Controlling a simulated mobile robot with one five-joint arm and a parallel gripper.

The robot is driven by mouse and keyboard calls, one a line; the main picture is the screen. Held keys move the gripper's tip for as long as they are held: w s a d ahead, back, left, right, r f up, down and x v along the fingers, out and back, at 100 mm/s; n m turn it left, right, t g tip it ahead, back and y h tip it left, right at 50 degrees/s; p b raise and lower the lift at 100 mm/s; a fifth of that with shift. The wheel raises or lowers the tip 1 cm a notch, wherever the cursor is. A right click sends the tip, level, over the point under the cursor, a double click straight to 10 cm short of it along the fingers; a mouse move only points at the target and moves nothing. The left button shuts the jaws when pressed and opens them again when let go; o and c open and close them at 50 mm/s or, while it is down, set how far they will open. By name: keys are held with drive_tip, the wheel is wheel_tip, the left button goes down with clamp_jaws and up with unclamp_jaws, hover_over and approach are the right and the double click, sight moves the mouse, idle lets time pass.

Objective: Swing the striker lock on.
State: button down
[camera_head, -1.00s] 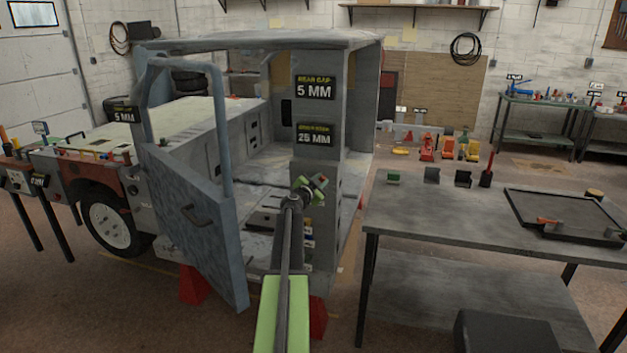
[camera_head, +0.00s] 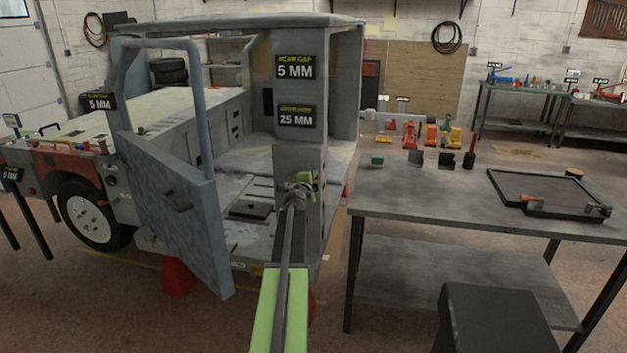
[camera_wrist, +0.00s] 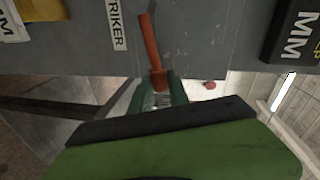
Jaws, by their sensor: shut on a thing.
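The striker lock (camera_wrist: 150,42) shows in the wrist view as a thin orange-red lever on the grey pillar (camera_wrist: 215,35), beside a white label ending in "TRIKER" (camera_wrist: 117,22). My gripper (camera_wrist: 160,88) is shut on the lever's near end, between its dark green fingers. In the head view my gripper (camera_head: 305,183) is at the vehicle's door pillar (camera_head: 298,148), below the "25 MM" sign (camera_head: 298,116). The lever itself cannot be made out there, being small and behind my gripper.
The blue-grey door (camera_head: 175,205) stands open left of my arm. A workbench (camera_head: 430,200) with a black tray (camera_head: 555,200) and small parts stands to the right. A dark box (camera_head: 495,320) sits in front of it. Floor shows between vehicle and bench.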

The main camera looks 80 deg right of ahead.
drive_tip(key=shift+f+m, duration=0.15)
drive_tip(key=shift+m, duration=0.15)
drive_tip(key=c, duration=1.3)
unclamp_jaws()
drive_tip(key=shift+f, duration=0.1)
drive_tip(key=shift+o, duration=0.2)
drive_tip(key=a+r+p, duration=0.2)
drive_tip(key=a, duration=1.5)
drive_tip(key=shift+w+r, duration=0.35)
drive_tip(key=shift+r, duration=0.05)
